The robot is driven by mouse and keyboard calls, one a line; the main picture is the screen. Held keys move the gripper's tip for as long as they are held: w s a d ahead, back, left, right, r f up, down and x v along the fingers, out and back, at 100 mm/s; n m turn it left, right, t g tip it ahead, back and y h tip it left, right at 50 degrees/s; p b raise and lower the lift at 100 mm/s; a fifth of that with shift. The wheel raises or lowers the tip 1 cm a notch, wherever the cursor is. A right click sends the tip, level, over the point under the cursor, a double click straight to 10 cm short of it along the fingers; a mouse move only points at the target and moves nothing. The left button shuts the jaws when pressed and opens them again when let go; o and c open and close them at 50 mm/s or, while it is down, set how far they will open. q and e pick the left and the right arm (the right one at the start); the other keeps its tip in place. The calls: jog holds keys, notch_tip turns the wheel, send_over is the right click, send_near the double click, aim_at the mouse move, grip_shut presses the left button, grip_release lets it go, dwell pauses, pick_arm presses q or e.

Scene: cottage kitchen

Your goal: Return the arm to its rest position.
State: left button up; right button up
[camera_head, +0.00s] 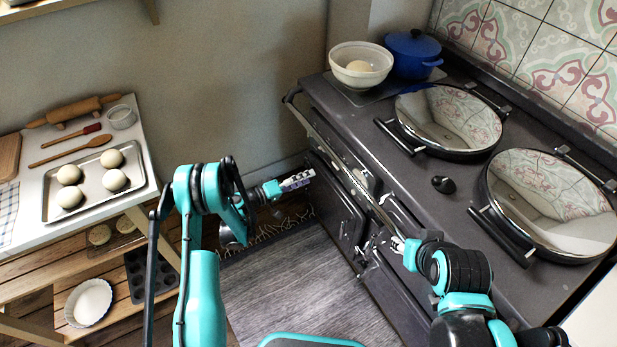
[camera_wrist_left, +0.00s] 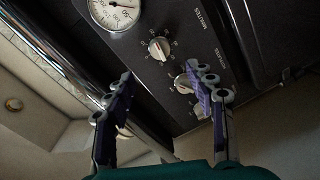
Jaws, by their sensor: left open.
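My left arm, teal and black, comes up from the lower left in the head view. Its gripper (camera_head: 297,181) is open and empty, in the air in front of the stove's left end. In the left wrist view the two fingers (camera_wrist_left: 165,100) stand apart with nothing between them, and the stove's control panel with a dial gauge (camera_wrist_left: 115,12) and knobs (camera_wrist_left: 161,48) shows beyond. My right arm is at the lower right of the head view, with its gripper (camera_head: 397,244) near the stove's front rail. Whether the right gripper is open or shut is too small to tell.
The dark stove (camera_head: 350,118) fills the right, with two round lids, a cream bowl (camera_head: 345,78) holding dough, and a blue pot (camera_head: 412,62). At left, a table carries a tray (camera_head: 93,166) of dough balls and a rolling pin (camera_head: 75,111).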

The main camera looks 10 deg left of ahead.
dwell(0.3)
pick_arm(q)
jog(key=s+r+m+g+y, duration=0.1)
jog(key=s+r+g+y, duration=0.4)
jog(key=r, duration=1.2)
jog(key=s+a+r+y, duration=0.1)
jog(key=s+a+y, duration=0.1)
jog(key=s, duration=0.7)
jog(key=s+a+r+m+t+y, duration=0.1)
jog(key=s+a+y, duration=0.2)
jog(key=s, duration=0.6)
jog(key=s+a+r+y, duration=0.1)
jog(key=s+a+y, duration=0.2)
jog(key=s, duration=0.6)
jog(key=shift+r+m+t+y, duration=0.35)
jog(key=shift+m+t+y, duration=0.05)
